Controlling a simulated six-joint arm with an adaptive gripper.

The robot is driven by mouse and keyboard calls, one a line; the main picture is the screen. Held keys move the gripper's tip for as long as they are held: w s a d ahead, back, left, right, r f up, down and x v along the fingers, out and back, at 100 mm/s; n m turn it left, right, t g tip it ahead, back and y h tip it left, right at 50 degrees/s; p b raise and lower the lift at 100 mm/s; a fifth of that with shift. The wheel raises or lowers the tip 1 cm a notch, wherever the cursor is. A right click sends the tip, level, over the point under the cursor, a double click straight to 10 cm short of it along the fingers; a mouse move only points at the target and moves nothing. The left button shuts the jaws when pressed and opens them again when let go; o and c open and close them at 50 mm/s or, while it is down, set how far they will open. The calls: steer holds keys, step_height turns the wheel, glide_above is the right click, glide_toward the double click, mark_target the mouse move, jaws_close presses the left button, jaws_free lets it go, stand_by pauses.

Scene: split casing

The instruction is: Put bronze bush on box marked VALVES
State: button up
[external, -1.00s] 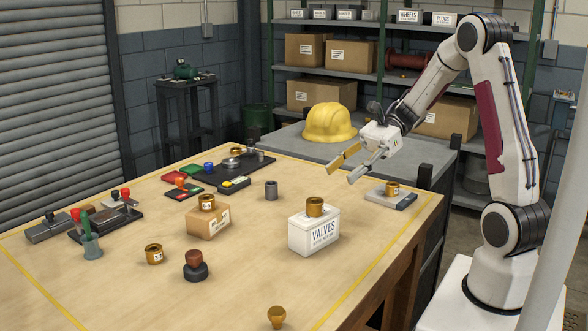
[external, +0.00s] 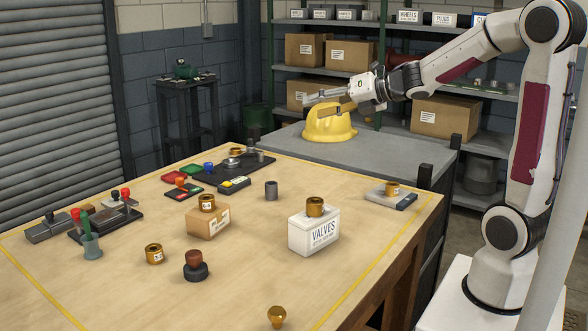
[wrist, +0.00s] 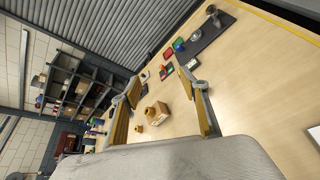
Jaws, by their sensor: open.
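A bronze bush (external: 315,207) sits upright on top of the white box marked VALVES (external: 314,234), at the right middle of the table. Other similar bronze bushes show: one on the brown cardboard box (external: 208,222), one (external: 154,254) on the bare table, one (external: 392,188) on a grey plate at the right, and one (external: 236,152) at the far end. My gripper (external: 318,104) is open and empty, raised in front of the yellow hard hat and clear of the table. In the wrist view the open fingers (wrist: 163,92) frame the tabletop, with the cardboard box (wrist: 156,112) between them.
A yellow hard hat (external: 329,124) rests on the grey bench behind the table. A dark stamp (external: 195,266), a grey cylinder (external: 271,190), a brass knob (external: 277,316) and trays of small items stand on the table. The front middle is mostly clear.

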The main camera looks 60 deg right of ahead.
steer(key=s+d+m+g+h, duration=0.3)
steer(key=s+m+h, duration=0.3)
steer(key=s+m, duration=0.9)
steer(key=s+a+f+m+g+y, duration=0.2)
steer(key=s+a+f+m, duration=0.2)
steer(key=s+m, duration=0.3)
steer(key=s+a+f+m+g+y, duration=0.2)
steer(key=s+a+f+m+g, duration=0.1)
steer(key=s+a+f+m, duration=0.2)
steer(key=s+a+m, duration=0.1)
steer(key=s+m, duration=0.1)
steer(key=s, duration=0.1)
steer(key=shift+s+a+f+m, duration=0.15)
steer(key=shift+s+a+m, duration=0.2)
steer(key=shift+m, duration=0.05)
